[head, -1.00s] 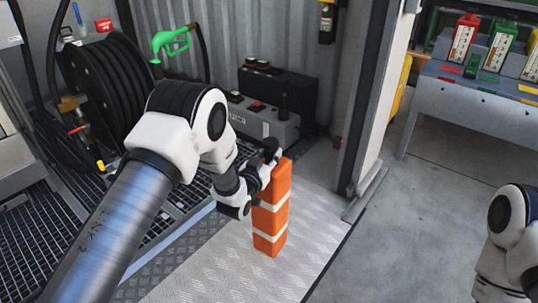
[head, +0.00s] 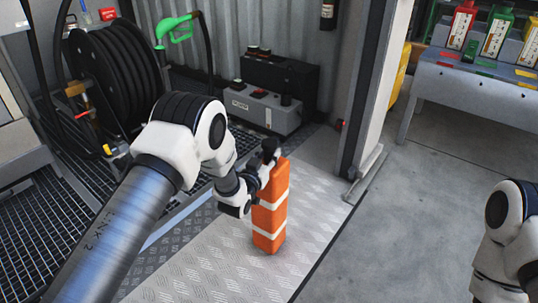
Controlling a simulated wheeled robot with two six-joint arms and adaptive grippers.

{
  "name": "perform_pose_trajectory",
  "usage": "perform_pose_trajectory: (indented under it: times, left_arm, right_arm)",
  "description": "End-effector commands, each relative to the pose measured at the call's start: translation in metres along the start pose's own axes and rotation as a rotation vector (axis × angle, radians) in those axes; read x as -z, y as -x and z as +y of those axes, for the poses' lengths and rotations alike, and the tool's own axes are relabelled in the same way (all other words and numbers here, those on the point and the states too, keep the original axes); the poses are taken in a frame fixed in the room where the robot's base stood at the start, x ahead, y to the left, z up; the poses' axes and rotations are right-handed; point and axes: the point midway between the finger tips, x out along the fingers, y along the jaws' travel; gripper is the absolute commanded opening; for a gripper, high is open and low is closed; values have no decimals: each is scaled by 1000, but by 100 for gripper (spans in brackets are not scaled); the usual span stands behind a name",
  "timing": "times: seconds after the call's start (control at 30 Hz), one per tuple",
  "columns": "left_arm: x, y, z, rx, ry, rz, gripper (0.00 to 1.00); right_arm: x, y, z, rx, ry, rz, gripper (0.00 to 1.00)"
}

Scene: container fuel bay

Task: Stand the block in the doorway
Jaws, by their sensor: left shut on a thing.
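An orange block (head: 268,221) with white bands is upright in the middle of the head view, over the light tread-plate floor. My left gripper (head: 268,160) is shut on the upper part of the block. Its fingers are partly hidden behind my wrist and the block. I cannot tell whether the block's foot touches the plate. The doorway has a grey door post (head: 367,110) to the right of the block, and the dark edge of the plate runs down from it. My right arm shows at the right edge, but its gripper is not in view.
A grey control box (head: 262,108) stands behind the block. A hose reel (head: 110,80) and a green fuel nozzle (head: 178,29) are at the back left, above a floor grating (head: 95,235). A bench (head: 475,85) with coloured containers stands at the right. Concrete floor right of the plate is clear.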

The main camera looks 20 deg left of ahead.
Motion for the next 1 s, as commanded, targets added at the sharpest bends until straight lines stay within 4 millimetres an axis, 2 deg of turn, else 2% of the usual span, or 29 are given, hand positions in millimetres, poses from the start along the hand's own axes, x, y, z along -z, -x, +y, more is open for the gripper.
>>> perform_pose_trajectory:
  times: [0.6,0.63,0.7,1.0]
  left_arm:
    - [-11,0,0,0,0,2,0]
    - [-10,0,0,0,0,3,42]
    - [-10,0,0,0,0,2,60]
    - [-12,1,0,0,0,-1,60]
  right_arm:
    - [0,-7,0,0,0,0,40]
    - [0,-6,0,0,0,0,40]
    - [0,-6,0,0,0,0,40]
    - [0,-6,0,0,0,0,40]
